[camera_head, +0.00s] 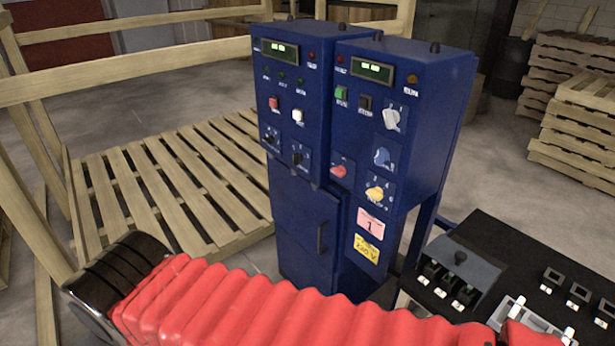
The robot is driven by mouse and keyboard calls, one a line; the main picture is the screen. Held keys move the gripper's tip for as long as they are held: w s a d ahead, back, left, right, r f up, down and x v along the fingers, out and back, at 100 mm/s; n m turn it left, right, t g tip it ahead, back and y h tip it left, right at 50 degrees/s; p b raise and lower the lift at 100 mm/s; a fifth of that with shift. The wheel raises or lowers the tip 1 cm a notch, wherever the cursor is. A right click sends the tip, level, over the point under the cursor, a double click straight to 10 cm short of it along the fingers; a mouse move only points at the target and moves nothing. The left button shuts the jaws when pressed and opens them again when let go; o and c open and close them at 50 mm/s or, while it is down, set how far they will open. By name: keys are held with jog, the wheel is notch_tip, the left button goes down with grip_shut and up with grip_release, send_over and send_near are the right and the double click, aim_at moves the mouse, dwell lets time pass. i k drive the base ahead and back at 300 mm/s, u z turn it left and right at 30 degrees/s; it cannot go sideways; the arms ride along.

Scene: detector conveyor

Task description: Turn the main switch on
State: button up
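A tall blue control cabinet (318,215) stands upright in the middle of the view, with two panels of controls. On the right panel are a white rotary knob (391,119), a blue one (382,157) and a yellow one (375,193). The labels are too small to read, so I cannot tell which control is the main switch. My red bellows-covered arm crosses the bottom, in front of the cabinet's foot. My gripper is not in view.
Green displays (278,48) and push buttons are on the cabinet's upper faces. A black switch box (520,270) is at the lower right. A wooden pallet-like crate (170,185) stands left, and stacked pallets (575,110) stand right. Open concrete floor lies behind the cabinet.

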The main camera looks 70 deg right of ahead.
aim_at(340, 171)
jog(key=u, duration=0.95)
jog(key=k, duration=0.85)
jog(key=z, duration=0.4)
jog(key=i, duration=0.5)
jog(key=z, duration=0.1)
